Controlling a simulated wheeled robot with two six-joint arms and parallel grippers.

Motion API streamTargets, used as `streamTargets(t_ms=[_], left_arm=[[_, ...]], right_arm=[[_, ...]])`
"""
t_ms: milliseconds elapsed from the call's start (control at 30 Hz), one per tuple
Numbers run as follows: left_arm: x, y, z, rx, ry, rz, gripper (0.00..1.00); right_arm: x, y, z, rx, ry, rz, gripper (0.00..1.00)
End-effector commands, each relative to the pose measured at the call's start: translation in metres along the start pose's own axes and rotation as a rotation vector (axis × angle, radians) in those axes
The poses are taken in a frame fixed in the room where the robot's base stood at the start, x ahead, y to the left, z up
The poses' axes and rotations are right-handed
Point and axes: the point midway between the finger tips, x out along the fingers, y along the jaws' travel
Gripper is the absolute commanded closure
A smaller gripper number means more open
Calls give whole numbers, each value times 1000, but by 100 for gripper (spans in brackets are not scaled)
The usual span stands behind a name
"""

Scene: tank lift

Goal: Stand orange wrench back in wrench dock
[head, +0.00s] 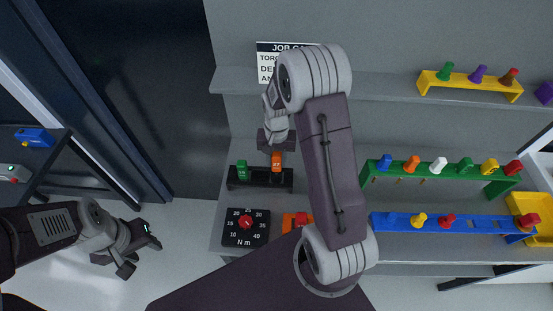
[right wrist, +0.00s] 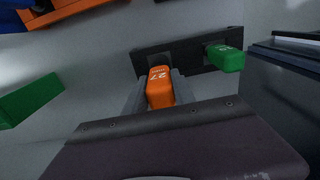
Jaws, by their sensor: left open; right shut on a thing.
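The orange wrench (head: 277,161), marked 27, is held in my right gripper (head: 276,146). It is at the right-hand end of the black wrench dock (head: 262,183). In the right wrist view the orange wrench (right wrist: 158,88) is between the grey fingers, in front of the dock (right wrist: 183,50); I cannot tell whether its lower end is in a slot. A green wrench (head: 242,170) stands in the dock's left slot, and also shows in the right wrist view (right wrist: 228,58). My left gripper (head: 139,257) is open and empty, over the floor at the left.
A dial board (head: 246,228) with a red knob and an orange object (head: 297,219) are in front of the dock. Green (head: 440,172) and blue (head: 390,226) peg racks and a yellow bin (head: 530,207) are to the right. My right arm hides part of the bench.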

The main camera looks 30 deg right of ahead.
Motion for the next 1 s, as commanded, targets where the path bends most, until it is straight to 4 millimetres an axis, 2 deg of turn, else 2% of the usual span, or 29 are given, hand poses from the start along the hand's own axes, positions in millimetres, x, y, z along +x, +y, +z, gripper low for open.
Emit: streamTargets(t_ms=[1000], left_arm=[[21,0,2,0,0,0,55]], right_arm=[[31,0,0,0,1,0,100]])
